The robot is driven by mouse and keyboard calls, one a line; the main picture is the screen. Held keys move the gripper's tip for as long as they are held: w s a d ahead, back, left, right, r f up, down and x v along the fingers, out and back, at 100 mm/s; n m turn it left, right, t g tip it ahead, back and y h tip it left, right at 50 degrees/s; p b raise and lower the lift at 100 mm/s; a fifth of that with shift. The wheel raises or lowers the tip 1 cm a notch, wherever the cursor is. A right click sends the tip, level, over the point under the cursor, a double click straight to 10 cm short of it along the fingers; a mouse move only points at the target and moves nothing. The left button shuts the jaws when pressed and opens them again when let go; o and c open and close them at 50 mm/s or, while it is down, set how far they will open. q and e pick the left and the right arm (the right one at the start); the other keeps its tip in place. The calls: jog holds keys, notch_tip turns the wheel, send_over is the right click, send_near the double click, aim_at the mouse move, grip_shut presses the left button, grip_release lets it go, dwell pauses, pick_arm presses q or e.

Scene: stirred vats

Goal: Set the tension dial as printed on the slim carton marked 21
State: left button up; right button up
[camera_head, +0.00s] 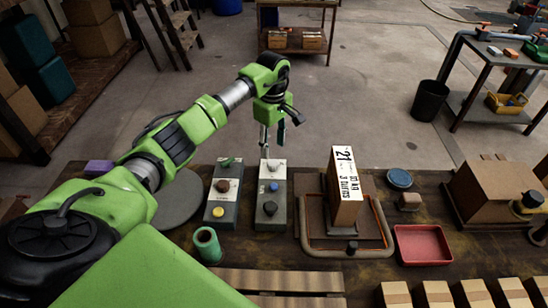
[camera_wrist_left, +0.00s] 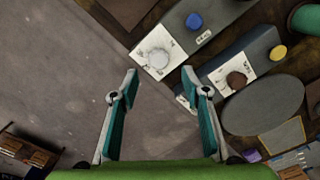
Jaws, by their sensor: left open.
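The slim carton (camera_head: 345,195) stands upright on a board in the head view. Its white label shows 21, a line too small to read surely, and what looks like "3 turns". In the left wrist view a pale round dial (camera_wrist_left: 158,60) sits on a white plate. My left gripper (camera_wrist_left: 161,84) is open and empty, above and behind the right box's far end.
A green cup (camera_head: 207,244) stands by the left box. A red tray (camera_head: 423,245) and a small blue round lid (camera_head: 399,179) lie right of the carton. A yellow button (camera_head: 217,212) is on the left box. Open floor lies beyond the bench.

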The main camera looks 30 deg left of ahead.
aim_at(274, 163)
pick_arm(q)
notch_tip(274, 163, down, 8)
jog(key=shift+w+r+p, duration=0.15)
jog(key=shift+r+p, duration=0.05)
jog(key=shift+p, duration=0.3)
jog(key=c, duration=1.1)
